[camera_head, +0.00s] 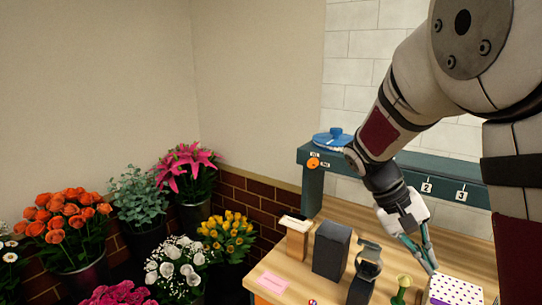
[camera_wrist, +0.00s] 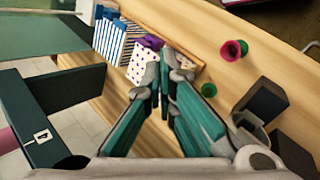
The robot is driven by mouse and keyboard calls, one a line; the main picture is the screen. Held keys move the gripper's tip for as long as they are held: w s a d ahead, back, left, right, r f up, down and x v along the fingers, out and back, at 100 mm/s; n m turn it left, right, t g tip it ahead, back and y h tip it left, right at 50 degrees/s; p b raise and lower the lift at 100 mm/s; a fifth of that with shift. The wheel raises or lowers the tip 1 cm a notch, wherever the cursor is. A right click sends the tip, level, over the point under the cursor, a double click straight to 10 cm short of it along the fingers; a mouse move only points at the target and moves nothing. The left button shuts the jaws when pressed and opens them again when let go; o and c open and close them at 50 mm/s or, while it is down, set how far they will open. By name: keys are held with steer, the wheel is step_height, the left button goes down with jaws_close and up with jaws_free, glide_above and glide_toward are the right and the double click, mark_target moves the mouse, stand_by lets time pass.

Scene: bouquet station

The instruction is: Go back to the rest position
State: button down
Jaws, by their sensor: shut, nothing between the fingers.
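My gripper (camera_head: 421,250) is in the right part of the head view, above the wooden table (camera_head: 345,213). Its teal fingers also fill the middle of the wrist view (camera_wrist: 164,85), with their tips together and nothing between them. In the head view the fingertips point down toward a white box with purple dots (camera_head: 455,291). In the wrist view the dotted box (camera_wrist: 142,68) lies just beyond the fingertips. I cannot tell whether the fingers touch the box.
A dark block (camera_head: 331,250), a dark holder (camera_head: 365,275) and a green spool-like piece (camera_head: 402,287) stand on the table. A dark green numbered shelf (camera_head: 410,172) runs behind, with a blue dish (camera_head: 333,138) on it. Flower buckets (camera_head: 75,235) stand at the left.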

steer(key=s+a+r+n+t+y, duration=0.1)
steer(key=s+a+r+t+y, duration=0.2)
steer(key=s, duration=0.5)
steer(key=s+a+r+n+t+y, duration=0.1)
steer(key=s+a+r+t+y, duration=0.2)
steer(key=s+a+r+t, duration=0.2)
steer(key=shift+s+a+t, duration=0.4)
steer(key=shift+s+a, duration=1.05)
steer(key=shift+s, duration=0.3)
steer(key=shift+r, duration=0.1)
